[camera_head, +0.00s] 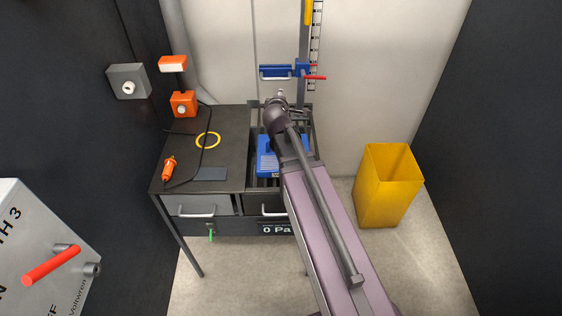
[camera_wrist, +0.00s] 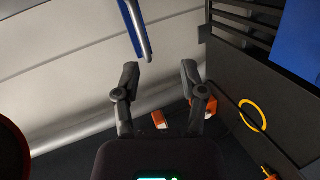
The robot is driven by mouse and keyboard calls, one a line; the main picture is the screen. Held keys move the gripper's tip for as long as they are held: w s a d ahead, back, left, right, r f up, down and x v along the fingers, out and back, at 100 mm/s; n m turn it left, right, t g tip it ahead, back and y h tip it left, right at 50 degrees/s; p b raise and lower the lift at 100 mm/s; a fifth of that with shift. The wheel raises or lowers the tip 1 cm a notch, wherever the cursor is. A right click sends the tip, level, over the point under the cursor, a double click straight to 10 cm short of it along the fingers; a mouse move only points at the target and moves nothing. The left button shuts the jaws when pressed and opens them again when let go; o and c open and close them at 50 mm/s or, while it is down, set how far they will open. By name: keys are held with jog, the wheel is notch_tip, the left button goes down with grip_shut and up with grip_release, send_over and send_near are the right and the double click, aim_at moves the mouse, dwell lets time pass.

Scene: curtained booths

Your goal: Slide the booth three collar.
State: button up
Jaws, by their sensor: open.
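The collar (camera_head: 284,71) is a blue block around the upright post (camera_head: 303,78) at the back of the bench. It has red levers at its right end and a pale bar handle (camera_head: 275,78) under its left part. In the wrist view, a blue and silver bar (camera_wrist: 140,28), which seems part of the collar, stands beyond my fingertips. My gripper (camera_wrist: 160,72) is open with nothing between its fingers. In the head view my arm hides most of the gripper, just below the collar.
The dark bench (camera_head: 222,140) holds a yellow ring (camera_head: 208,140), an orange lamp (camera_head: 183,103), an orange-handled tool (camera_head: 168,170) and a blue block (camera_head: 267,160). A yellow bin (camera_head: 390,186) stands right. A grey panel with a red lever (camera_head: 52,264) is at left.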

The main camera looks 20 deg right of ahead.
jog(key=s+a+f+m+g+b, duration=0.1)
jog(key=s+f+m+g, duration=0.2)
jog(key=s+f, duration=0.1)
jog(key=s+a+f+m+g+b, duration=0.1)
jog(key=s+f+m+g, duration=0.2)
jog(key=s+f, duration=0.2)
jog(key=s+a+f+m+g+b, duration=0.1)
jog(key=s+f+m+g, duration=0.2)
jog(key=s+f, duration=0.1)
jog(key=shift+s+a+f+y, duration=0.15)
jog(key=shift+s+a+y, duration=0.1)
jog(key=shift+a+y, duration=0.15)
jog(key=shift+s+a+f+m+g, duration=0.15)
jog(key=shift+s+m+g, duration=0.1)
jog(key=shift+s, duration=0.1)
jog(key=shift+s+a+f+m+g, duration=0.15)
jog(key=shift+s+m+g, duration=0.1)
jog(key=shift+s, duration=0.1)
jog(key=shift+w, duration=0.15)
jog(key=w+d+r+n+t+p, duration=0.2)
jog(key=w+d+r+n+t, duration=0.2)
jog(key=w+r+n+t, duration=0.7)
jog(key=w+r+n, duration=0.1)
jog(key=w+r, duration=0.3)
jog(key=w, duration=0.1)
jog(key=shift+w+r+t, duration=0.2)
jog(key=shift+r+t, duration=0.1)
jog(key=shift+t, duration=0.1)
jog(key=shift+d, duration=0.1)
